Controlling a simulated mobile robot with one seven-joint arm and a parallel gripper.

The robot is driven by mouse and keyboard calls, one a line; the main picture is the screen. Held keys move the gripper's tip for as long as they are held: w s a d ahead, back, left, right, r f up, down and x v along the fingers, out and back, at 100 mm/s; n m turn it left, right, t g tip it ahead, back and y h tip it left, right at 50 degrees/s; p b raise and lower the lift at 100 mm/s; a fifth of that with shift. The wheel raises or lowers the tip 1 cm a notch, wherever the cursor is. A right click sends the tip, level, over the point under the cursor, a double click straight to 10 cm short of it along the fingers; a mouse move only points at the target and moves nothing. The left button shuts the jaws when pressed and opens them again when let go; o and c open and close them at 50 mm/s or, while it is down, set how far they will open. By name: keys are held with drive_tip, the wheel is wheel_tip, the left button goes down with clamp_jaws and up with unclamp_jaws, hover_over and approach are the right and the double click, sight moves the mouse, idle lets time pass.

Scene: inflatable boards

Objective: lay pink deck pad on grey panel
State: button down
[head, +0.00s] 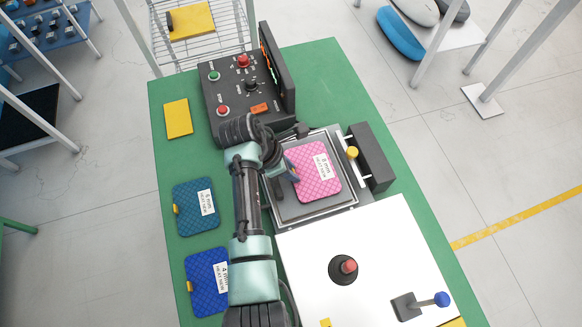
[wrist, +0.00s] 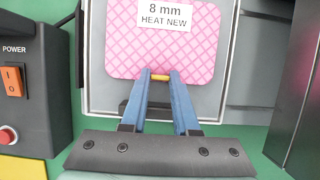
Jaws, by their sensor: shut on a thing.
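The pink deck pad (head: 312,188) has a quilted surface and a white label reading "8 mm HEAT NEW". It is over the grey panel (head: 284,209), whose bare edges show around it in both views. My gripper (head: 291,171) is at the pad's left edge in the head view. In the wrist view my gripper (wrist: 160,78) is shut on the yellow tab of the pink pad (wrist: 122,55). The grey panel (wrist: 208,102) lies beneath the fingers. I cannot tell whether the pad touches the panel or is slightly above it.
A teal pad (head: 187,213) and a blue pad (head: 203,284) lie on the green table (head: 165,155) at left. A black control box (head: 232,97) stands behind the panel. A dark block (head: 373,160) stands right, and a white board (head: 380,245) with knobs is in front.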

drive_tip(key=shift+w+f, duration=0.1)
drive_tip(key=shift+f, duration=0.1)
drive_tip(key=c, duration=0.7)
unclamp_jaws()
drive_tip(key=v, duration=1.2)
drive_tip(key=w+r+m+t+y, duration=0.2)
drive_tip(key=w+r+m+t, duration=0.55)
drive_tip(key=r, duration=0.75)
drive_tip(key=w+d+r+m+t+y, duration=0.1)
drive_tip(key=w+r+m+t, duration=0.15)
drive_tip(key=r, duration=0.55)
drive_tip(key=w+d+r+m+t, duration=0.15)
drive_tip(key=r+t, duration=0.25)
drive_tip(key=r, duration=0.5)
drive_tip(key=s+r+m+t, duration=0.3)
drive_tip(key=s+r+t, duration=0.1)
drive_tip(key=r, duration=0.5)
drive_tip(key=s+d+r+m+t+y, duration=0.1)
drive_tip(key=s+r+m+t, duration=0.2)
drive_tip(key=s+r, duration=0.4)
drive_tip(key=s+d+r+m+t, duration=0.1)
drive_tip(key=s+r+m+t, duration=0.3)
drive_tip(key=r, duration=0.7)
drive_tip(key=shift+s+r+t, duration=0.15)
drive_tip(key=shift+s+t, duration=0.1)
drive_tip(key=shift+s, duration=0.35)
drive_tip(key=shift+s+r+t, duration=0.15)
drive_tip(key=shift+s+t, duration=0.1)
drive_tip(key=shift+s, duration=0.35)
